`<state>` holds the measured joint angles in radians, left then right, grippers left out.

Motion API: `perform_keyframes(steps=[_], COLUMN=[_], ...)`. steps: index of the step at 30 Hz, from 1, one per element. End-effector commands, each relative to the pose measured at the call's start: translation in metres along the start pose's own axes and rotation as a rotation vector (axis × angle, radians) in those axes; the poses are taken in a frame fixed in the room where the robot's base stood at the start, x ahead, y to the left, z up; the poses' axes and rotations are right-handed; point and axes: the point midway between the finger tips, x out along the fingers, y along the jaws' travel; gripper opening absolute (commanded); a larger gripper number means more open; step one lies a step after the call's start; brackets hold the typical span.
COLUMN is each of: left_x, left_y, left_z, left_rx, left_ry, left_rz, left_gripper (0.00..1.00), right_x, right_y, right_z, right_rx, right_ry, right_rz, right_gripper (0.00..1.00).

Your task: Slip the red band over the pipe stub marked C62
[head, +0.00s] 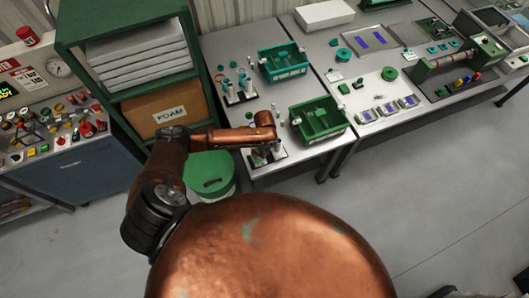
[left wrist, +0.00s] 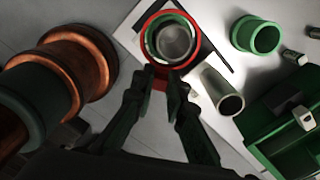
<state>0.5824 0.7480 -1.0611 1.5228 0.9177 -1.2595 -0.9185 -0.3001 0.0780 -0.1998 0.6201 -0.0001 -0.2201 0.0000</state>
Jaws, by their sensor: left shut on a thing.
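My left gripper (head: 264,148) is low over the front left of the table in the head view. In the left wrist view its fingertips (left wrist: 168,78) are shut on the near edge of the red band (left wrist: 144,42). The band appears as a ring around a green ring and a grey metal pipe stub (left wrist: 175,41), seen from above. I cannot tell whether it is over the stub's end or still above it. Another grey stub (left wrist: 224,95) stands just right of the fingers. No C62 mark is legible. My right gripper is not in view.
A green ring (left wrist: 255,35) stands to the right of the band. A green bin (head: 320,120) is close right of the gripper, and a teal bin (head: 283,62) lies behind. Another board of stubs (head: 240,98) stands farther back. A green drum (head: 211,175) is left of the table.

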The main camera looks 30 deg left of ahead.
Motion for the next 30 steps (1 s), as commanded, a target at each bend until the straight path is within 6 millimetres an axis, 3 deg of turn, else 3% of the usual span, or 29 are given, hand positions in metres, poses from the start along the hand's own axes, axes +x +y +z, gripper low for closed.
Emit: perform_keyframes(steps=[30], left_x=[0.0071], left_y=[0.0002], left_z=[0.0002], left_rx=[-0.001], left_ry=[0.001], left_rz=[0.000], left_gripper=[0.01], right_x=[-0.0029], right_y=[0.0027], right_z=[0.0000], right_rx=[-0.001], right_ry=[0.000], right_rz=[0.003], right_gripper=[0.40])
